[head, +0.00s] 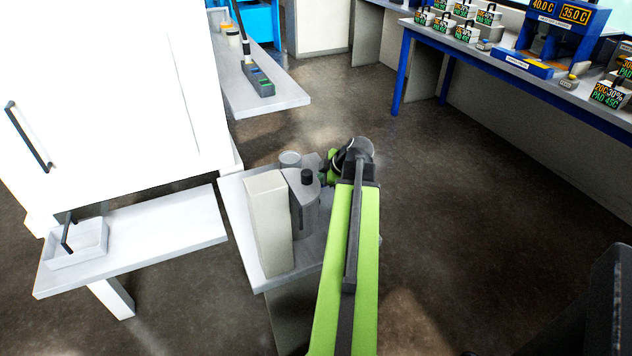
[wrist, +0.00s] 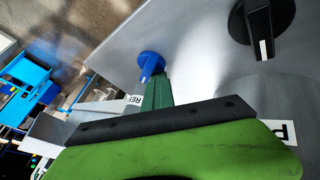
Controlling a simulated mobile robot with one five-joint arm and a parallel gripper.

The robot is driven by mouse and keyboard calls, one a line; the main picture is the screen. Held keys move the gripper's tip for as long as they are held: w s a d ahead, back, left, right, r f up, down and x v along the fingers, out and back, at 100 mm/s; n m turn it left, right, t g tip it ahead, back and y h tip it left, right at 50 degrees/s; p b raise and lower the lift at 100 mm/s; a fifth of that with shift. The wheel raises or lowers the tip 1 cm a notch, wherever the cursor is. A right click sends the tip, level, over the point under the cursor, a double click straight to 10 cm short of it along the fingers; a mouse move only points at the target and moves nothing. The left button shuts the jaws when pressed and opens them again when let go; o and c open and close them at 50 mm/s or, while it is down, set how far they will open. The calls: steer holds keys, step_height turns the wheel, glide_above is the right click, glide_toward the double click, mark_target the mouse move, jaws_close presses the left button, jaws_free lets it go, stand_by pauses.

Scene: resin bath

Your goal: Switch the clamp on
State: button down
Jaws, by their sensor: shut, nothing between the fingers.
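No part in view is plainly marked as the clamp. In the wrist view, a blue knob (wrist: 151,64) with a white pointer line sits on a pale grey panel (wrist: 200,65). A larger black knob (wrist: 262,28) with a white pointer is at the upper right. My gripper (wrist: 158,92) is shut and empty, its green fingertips right by the blue knob; I cannot tell whether they touch it. In the head view, my gripper (head: 329,169) is beside a grey unit (head: 304,212) with a black top, and my arm partly hides that area.
A beige box (head: 268,225) stands beside the grey unit on a small stand. A white cabinet (head: 105,95) and a shelf with a white tray (head: 78,243) are at left. A blue-legged bench (head: 500,70) with displays is at the upper right. The floor between is clear.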

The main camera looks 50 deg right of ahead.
steer(key=p+v, duration=1.3)
steer(key=v, duration=0.4)
steer(key=shift+s+p, duration=0.2)
steer(key=shift+p, duration=0.15)
steer(key=shift+r, duration=0.1)
